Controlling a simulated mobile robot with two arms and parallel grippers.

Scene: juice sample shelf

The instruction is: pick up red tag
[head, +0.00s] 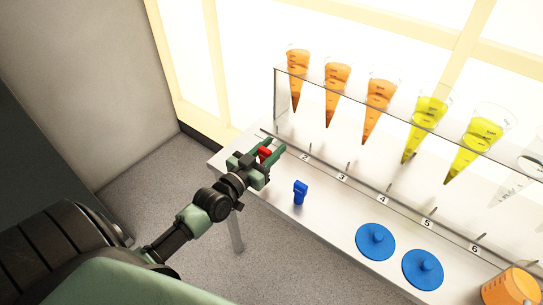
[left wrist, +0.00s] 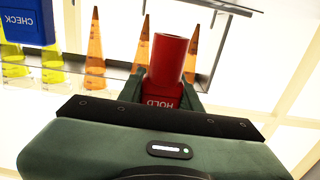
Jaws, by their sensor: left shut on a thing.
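The red tag (head: 264,153) is between the fingers of my left gripper (head: 268,157), above the left end of the white shelf in the head view. In the left wrist view the red tag (left wrist: 168,65) fills the space between the fingers of the left gripper (left wrist: 163,90), with the word HOLD on it. The left gripper is shut on it. A blue tag (head: 300,192) stands on the shelf to the right of the gripper; in the left wrist view a blue tag (left wrist: 28,22) reads CHECK. My right gripper is not in view.
Cones of orange and yellow juice (head: 379,110) hang in a clear rack behind numbered positions. Two blue lids (head: 375,242) lie on the white shelf (head: 330,222). An orange-filled container (head: 511,287) stands at the lower right. The shelf's front middle is clear around the blue tag.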

